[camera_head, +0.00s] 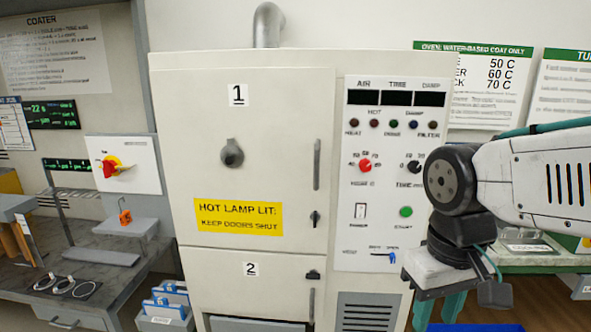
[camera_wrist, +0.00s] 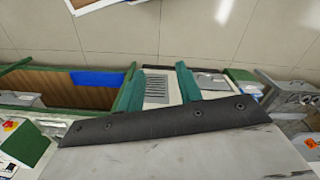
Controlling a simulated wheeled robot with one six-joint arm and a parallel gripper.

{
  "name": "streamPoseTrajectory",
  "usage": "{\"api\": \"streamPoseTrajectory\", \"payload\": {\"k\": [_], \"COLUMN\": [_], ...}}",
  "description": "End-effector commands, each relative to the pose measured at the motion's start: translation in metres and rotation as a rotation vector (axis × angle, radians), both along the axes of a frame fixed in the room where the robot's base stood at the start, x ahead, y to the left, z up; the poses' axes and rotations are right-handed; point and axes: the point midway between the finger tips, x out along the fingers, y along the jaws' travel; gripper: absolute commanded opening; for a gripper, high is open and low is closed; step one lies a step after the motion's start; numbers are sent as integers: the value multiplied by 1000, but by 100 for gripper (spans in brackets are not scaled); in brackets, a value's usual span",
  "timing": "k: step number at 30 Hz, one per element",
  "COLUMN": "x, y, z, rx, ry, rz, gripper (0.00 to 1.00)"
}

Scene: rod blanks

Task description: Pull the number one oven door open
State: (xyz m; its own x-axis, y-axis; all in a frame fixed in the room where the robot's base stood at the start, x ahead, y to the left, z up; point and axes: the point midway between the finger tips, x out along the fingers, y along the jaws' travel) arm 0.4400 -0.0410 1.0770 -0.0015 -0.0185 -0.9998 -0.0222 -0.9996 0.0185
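The number one oven door (camera_head: 270,120) is the large upper cream door of the oven, marked "1", and it looks closed. Its vertical grey bar handle (camera_head: 317,163) is at the right edge. A small dark latch (camera_head: 315,218) sits below the handle. My gripper (camera_head: 437,318) hangs at the lower right of the head view, below and right of the handle and apart from it. In the wrist view its two teal fingers (camera_wrist: 158,75) are spread with nothing held between them. The door handle is not clear in the wrist view.
The control panel (camera_head: 394,235) is right of the door. The number two door (camera_head: 240,290) is below, with its own handle (camera_head: 311,306). A yellow hot-lamp sign (camera_head: 238,217) is on door one. A grey bench (camera_head: 100,285) stands left; a green-edged bench (camera_head: 530,262) stands right, behind my arm.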

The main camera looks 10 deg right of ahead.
Motion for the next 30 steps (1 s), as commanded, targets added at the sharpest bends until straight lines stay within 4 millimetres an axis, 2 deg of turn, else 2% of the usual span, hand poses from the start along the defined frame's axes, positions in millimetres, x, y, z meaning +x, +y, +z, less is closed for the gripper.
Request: {"api": "streamPoseTrajectory", "payload": {"k": [5, 10, 12, 14, 15, 18, 21, 24, 27, 30], "x": [86, 192, 233, 266, 287, 333, 367, 388, 394, 394], "y": [-25, -44, -47, -46, -44, -34, -20, -3, 11, 19], "z": [-33, -59, -64, -66, -65, -57, -37, -7, 27, 46], "rx": [-69, -116, -118, -110, -100, -57, 7, 79, 142, 187], "ry": [-109, -380, -507, -620, -696, -895, -1097, -1283, -1436, -1524], "rz": [-7, 20, 40, 62, 77, 120, 163, 206, 238, 252], "gripper": [35, 35, 35, 35, 35, 35, 35, 35, 35, 35]}}
